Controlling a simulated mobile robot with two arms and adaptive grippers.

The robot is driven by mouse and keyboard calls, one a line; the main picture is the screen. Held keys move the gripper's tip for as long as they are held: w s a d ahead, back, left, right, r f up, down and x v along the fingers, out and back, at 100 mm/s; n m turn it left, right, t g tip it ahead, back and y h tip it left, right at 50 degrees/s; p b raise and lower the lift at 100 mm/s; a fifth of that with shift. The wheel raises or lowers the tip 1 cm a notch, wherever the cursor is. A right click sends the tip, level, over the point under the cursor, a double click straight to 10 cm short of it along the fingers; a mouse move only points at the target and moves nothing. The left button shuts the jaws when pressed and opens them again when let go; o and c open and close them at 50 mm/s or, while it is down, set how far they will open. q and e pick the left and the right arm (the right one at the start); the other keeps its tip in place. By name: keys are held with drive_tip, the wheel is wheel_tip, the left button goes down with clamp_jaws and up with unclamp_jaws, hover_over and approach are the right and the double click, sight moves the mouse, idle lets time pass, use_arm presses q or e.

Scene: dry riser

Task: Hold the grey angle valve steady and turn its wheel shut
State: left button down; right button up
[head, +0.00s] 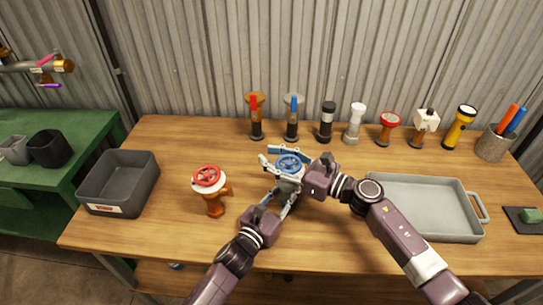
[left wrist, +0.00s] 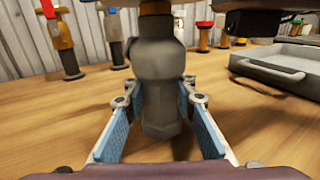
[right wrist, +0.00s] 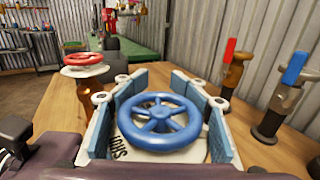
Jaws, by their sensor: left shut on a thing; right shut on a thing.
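The grey angle valve (head: 288,180) stands upright on the wooden table near its middle, with a blue handwheel (head: 289,163) on top. My left gripper (head: 284,202) comes from the front and is shut on the valve's body. In the left wrist view its blue pads flank the lower grey body (left wrist: 160,85). My right gripper (head: 283,161) comes from the right and is shut on the wheel. In the right wrist view the blue wheel (right wrist: 160,122) lies between its pads. My grippers partly hide the valve in the head view.
An orange valve with a red wheel (head: 208,178) stands to the left. A dark bin (head: 118,180) is at the far left and a grey tray (head: 425,205) at the right. Several valves and flashlights line the back edge. Bare table lies between the orange valve and the bin.

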sight(287, 155)
drive_tip(key=shift+d, duration=0.1)
drive_tip(key=shift+c, duration=0.9)
drive_tip(key=shift+w+d+f+m+t+h, duration=0.15)
drive_tip(key=shift+m+t+h, duration=0.15)
drive_tip(key=shift+t, duration=0.3)
drive_tip(key=shift+c, duration=0.2)
drive_tip(key=shift+w+d+m+t+h, duration=0.15)
drive_tip(key=shift+w+m+t+h, duration=0.1)
drive_tip(key=shift+m+t+h, duration=0.5)
drive_tip(key=shift+w+r+m+t+h, duration=0.2)
drive_tip(key=shift+m+t+h, duration=0.25)
drive_tip(key=shift+t, duration=0.15)
drive_tip(key=shift+w+r+m+t+h, duration=0.1)
drive_tip(key=shift+r+m+t+h, duration=0.05)
drive_tip(key=shift+m+t+h, duration=0.35)
drive_tip(key=m+t+h, duration=0.1)
drive_tip(key=d+m+t+h, duration=0.1)
drive_tip(key=h, duration=0.1)
drive_tip(key=m+t+h, duration=0.1)
drive_tip(key=m+h, duration=0.1)
drive_tip(key=shift+w+d+f, duration=0.25)
drive_tip(key=shift+w+d, duration=0.05)
drive_tip(key=shift+w, duration=0.05)
drive_tip(key=shift+c, duration=0.5)
drive_tip(key=shift+w+d+m+t+h, duration=0.1)
drive_tip(key=shift+d+m+t+h, duration=0.3)
drive_tip(key=shift+m+h, duration=0.45)
drive_tip(key=shift+w+d+m+t+h, duration=0.1)
drive_tip(key=shift+d+m+t+h, duration=0.25)
drive_tip(key=shift+h, duration=0.8)
